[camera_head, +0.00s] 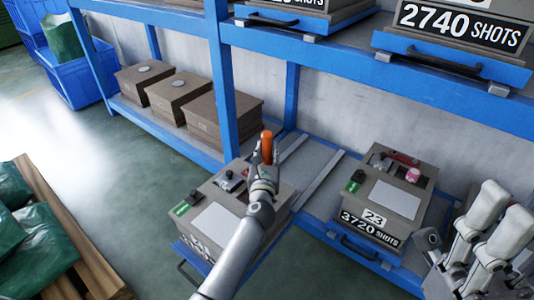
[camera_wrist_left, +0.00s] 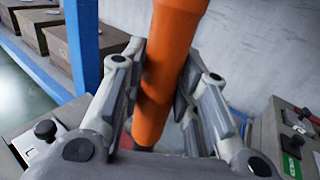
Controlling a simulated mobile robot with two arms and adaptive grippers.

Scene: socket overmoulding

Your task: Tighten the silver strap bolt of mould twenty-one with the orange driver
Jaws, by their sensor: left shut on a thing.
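My left gripper (camera_head: 265,160) is shut on the orange driver (camera_head: 267,145), held above the back right of a grey-brown mould (camera_head: 190,220). The mould has a white plate, a black knob and a green tag on top. My left forearm covers part of its front number, so I cannot read it fully. I cannot make out the silver strap bolt. My right gripper (camera_head: 480,235) is at the lower right, holding nothing that I can see.
Mould 23 (camera_head: 400,200), marked 3720 shots, sits to the right on the blue rack (camera_head: 226,90). Bare rails lie between the two moulds. An upper shelf overhangs with a 2740-shots mould (camera_head: 460,22). Brown boxes (camera_head: 178,95) stand behind left; a pallet with green sacks is at lower left.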

